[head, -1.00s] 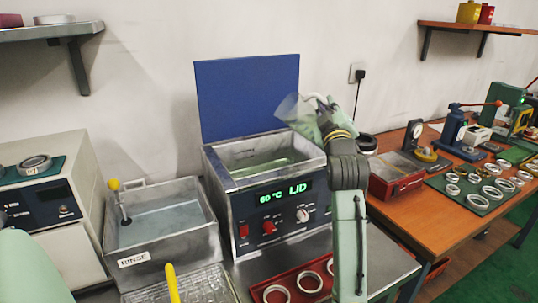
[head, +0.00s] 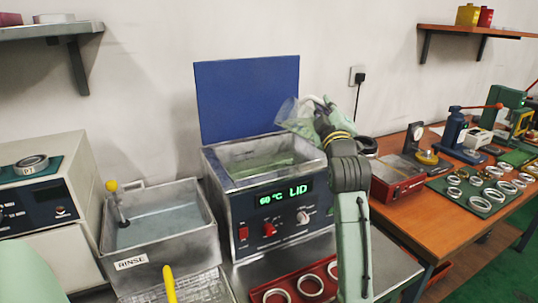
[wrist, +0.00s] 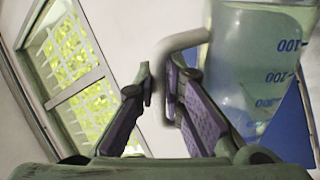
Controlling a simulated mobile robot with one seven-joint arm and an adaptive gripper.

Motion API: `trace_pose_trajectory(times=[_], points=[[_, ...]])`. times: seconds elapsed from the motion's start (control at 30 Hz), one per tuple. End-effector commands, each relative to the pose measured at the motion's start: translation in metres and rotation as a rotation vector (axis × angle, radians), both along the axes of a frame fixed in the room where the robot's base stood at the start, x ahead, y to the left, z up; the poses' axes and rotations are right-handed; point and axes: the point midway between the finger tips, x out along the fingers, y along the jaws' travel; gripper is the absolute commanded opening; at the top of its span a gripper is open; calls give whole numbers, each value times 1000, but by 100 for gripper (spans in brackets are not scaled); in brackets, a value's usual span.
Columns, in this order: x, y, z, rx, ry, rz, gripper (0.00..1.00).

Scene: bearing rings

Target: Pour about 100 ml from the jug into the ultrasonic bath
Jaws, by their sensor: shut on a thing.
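The clear jug (head: 290,113) is held tilted over the right rear part of the ultrasonic bath (head: 213,168). My gripper (head: 324,108) is at the jug's right side in the head view. In the wrist view, my gripper (wrist: 165,88) is shut on the jug's pale handle (wrist: 182,42). The jug's clear wall (wrist: 245,45) there shows blue volume marks and pale liquid behind them. The bath is open at the top and holds greenish liquid (head: 262,163). Its display reads 60 °C and LID. I cannot make out a falling stream.
A raised blue panel (head: 246,95) stands behind the bath. The rinse tank (head: 130,262) is to its left. A red tray (head: 285,283) with rings lies in front. An orange bench (head: 428,222) with tools and rings is at right.

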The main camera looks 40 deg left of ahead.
Motion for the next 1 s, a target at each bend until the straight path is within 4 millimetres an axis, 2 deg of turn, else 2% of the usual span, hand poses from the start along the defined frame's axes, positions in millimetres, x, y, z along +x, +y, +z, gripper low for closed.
trace_pose_trajectory(times=[1.0], points=[[-10,-5,2,-39,-56,-2,0]])
